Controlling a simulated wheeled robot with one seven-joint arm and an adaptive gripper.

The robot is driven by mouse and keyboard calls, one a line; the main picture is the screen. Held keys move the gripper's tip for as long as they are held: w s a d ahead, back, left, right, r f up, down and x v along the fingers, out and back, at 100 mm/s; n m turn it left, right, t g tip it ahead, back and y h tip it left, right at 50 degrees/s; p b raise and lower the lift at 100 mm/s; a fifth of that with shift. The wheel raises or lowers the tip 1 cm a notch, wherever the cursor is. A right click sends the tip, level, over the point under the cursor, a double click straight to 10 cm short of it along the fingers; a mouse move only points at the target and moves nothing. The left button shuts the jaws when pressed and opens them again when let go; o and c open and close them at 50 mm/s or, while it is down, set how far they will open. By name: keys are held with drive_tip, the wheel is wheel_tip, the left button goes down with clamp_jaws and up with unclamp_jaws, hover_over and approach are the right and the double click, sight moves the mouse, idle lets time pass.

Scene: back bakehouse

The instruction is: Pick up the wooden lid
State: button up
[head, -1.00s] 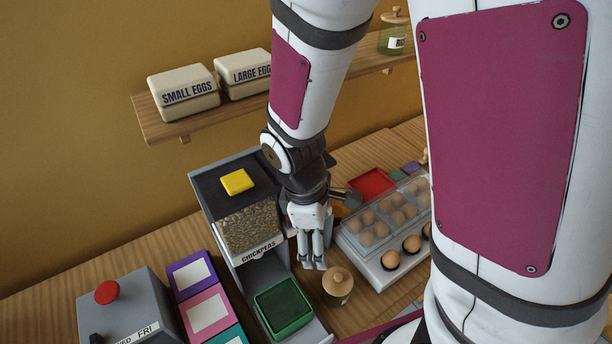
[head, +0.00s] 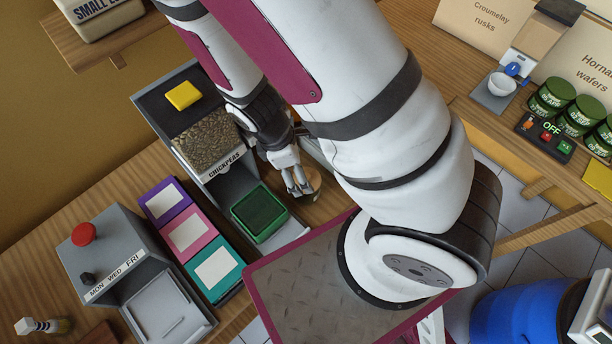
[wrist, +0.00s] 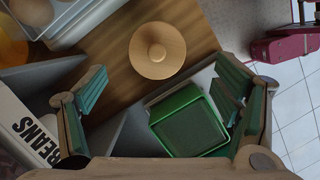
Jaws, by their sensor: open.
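The round wooden lid (wrist: 157,50) with a knob shows from above in the wrist view, at the top centre over the wooden counter. In the head view the lid (head: 314,180) is mostly hidden behind my fingers. The jar under it is barely visible. My gripper (head: 302,190) points down right by the lid in the head view. In the wrist view my gripper (wrist: 155,95) has its two fingers spread wide, with nothing held between them. The lid lies beyond the line between the fingertips in that view. I cannot tell the height gap.
A green bin (head: 259,212) sits below the chickpea dispenser (head: 205,145), close to the lid; it also shows near my right finger in the wrist view (wrist: 188,122).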

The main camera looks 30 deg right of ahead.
drive_tip(key=shift+p+x, duration=0.4)
drive_tip(key=shift+x, duration=2.25)
drive_tip(key=shift+w+d, duration=0.1)
drive_tip(key=shift+w, duration=0.05)
drive_tip(key=c, duration=1.1)
